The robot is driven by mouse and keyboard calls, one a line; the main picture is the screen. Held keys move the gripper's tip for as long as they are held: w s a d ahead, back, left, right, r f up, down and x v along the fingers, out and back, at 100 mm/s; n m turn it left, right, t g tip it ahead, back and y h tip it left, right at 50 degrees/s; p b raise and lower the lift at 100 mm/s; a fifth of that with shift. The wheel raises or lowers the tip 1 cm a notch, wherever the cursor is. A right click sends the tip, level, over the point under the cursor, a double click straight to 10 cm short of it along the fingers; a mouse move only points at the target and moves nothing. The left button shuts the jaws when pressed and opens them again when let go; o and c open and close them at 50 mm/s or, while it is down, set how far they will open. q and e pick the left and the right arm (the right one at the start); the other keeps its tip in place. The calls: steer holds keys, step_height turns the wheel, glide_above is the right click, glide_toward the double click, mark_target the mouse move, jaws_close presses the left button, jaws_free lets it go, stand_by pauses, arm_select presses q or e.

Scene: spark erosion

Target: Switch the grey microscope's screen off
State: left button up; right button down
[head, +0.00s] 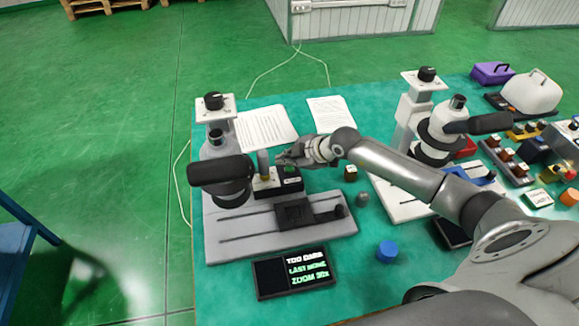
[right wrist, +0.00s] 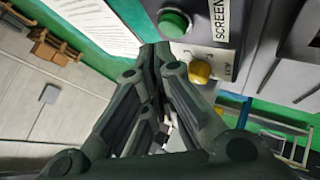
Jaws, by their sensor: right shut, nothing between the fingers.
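The grey microscope (head: 225,228) stands at the left of the teal table, with a black tube pointing left. My right gripper (head: 284,159) is shut and empty beside the microscope's column, above a small dark box (head: 290,183). In the right wrist view, a green button (right wrist: 174,22) sits beside the label "SCREEN" (right wrist: 220,18), close to the shut fingertips (right wrist: 155,52). Whether the fingertips touch the button I cannot tell. My left gripper is not in view.
A yellow knob (right wrist: 200,72) is near the green button. A white microscope (head: 412,108) stands to the right, with my right arm passing in front of it. Two paper sheets lie at the back, one of them here (head: 266,127). A blue cap (head: 387,251) is at the front.

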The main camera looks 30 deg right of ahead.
mark_target(288, 170)
steer(key=shift+f, duration=0.15)
steer(key=shift+f, duration=0.25)
steer(key=shift+f, duration=0.35)
stand_by(0.4)
steer(key=shift+r+p, duration=0.8)
steer(key=shift+p, duration=0.15)
step_height(288, 170, up, 6)
steer(key=p, duration=0.6)
stand_by(1.0)
